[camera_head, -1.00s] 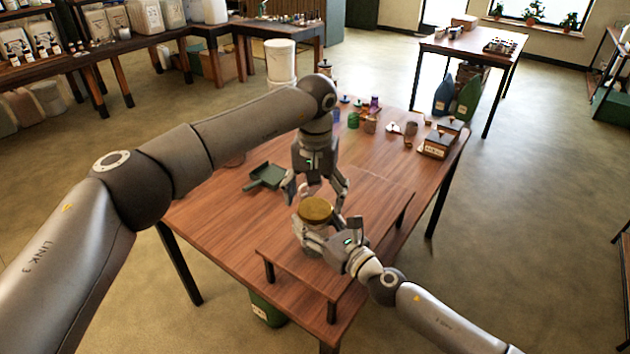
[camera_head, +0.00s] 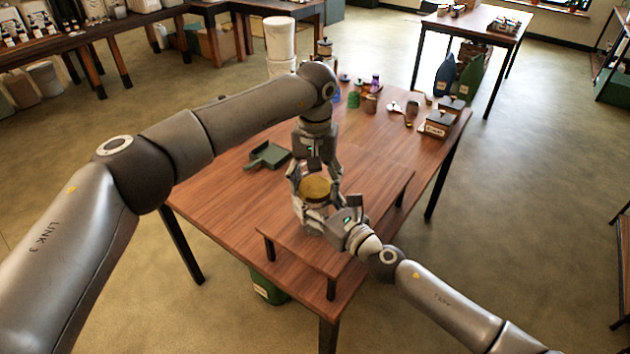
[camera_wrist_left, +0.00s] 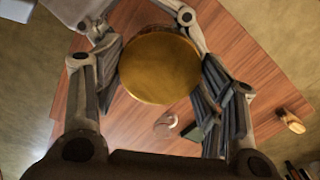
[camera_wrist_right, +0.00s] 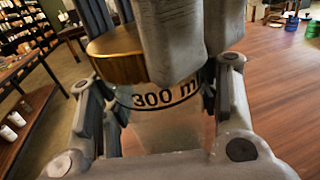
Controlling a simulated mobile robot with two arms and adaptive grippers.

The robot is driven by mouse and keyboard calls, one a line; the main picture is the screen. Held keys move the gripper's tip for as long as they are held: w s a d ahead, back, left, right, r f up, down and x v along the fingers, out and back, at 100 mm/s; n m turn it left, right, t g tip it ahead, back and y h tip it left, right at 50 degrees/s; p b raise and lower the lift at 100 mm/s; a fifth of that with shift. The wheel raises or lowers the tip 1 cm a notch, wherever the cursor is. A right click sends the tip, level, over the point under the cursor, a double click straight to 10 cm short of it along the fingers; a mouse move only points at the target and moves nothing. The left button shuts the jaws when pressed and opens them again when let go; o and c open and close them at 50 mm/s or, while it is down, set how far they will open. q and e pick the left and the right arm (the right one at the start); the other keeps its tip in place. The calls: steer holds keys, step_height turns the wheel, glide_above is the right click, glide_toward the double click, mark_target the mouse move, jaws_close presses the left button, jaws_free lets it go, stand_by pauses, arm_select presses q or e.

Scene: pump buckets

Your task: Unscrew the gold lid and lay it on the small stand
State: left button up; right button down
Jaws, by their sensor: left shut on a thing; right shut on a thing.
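The gold lid (camera_head: 315,188) sits on top of a clear jar, whose "300 ml" band (camera_wrist_right: 165,96) shows in the right wrist view. My right gripper (camera_head: 318,215) is shut around the jar body below the lid. The jar's lower part is mostly hidden by the right fingers.
A green dustpan-like tray (camera_head: 268,156) lies left on the table (camera_head: 225,195). Several small coloured jars (camera_head: 355,98) and wooden boxes (camera_head: 440,122) stand at the back. The stand's right part (camera_head: 380,190) is bare.

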arm_select(q)
steer(key=n, duration=0.7)
arm_select(e)
steer(key=shift+f, duration=0.1)
arm_select(q)
steer(key=n, duration=2.8)
steer(key=shift+r, duration=0.1)
arm_select(e)
steer(key=shift+d, duration=0.1)
arm_select(q)
steer(key=n, duration=1.3)
steer(key=shift+n, duration=0.4)
steer(key=n, duration=0.5)
steer(key=shift+r, duration=0.25)
steer(key=shift+r, duration=0.9)
